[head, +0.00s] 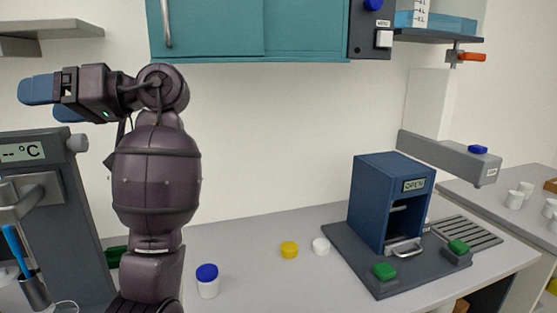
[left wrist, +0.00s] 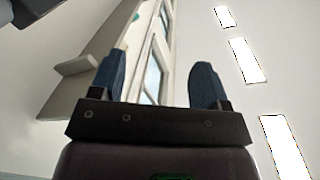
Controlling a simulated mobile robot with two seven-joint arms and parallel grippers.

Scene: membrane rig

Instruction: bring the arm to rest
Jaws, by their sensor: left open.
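My left arm rises in the left part of the head view, with its wrist bent over to the left. My left gripper (head: 45,100) points left, high above the counter and near the grey machine with the temperature display. In the left wrist view the left gripper (left wrist: 158,85) shows two blue fingers wide apart with nothing between them. Beyond the fingers that view shows wall, windows and ceiling lights. My right gripper is in neither view.
A blue press marked OPEN (head: 375,205) stands on a dark base at right. A blue-lidded jar (head: 207,282), a yellow cap (head: 289,250) and a white cap (head: 321,245) are on the counter (head: 255,285). Teal cabinets (head: 215,30) hang above. The grey machine (head: 65,215) stands at left.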

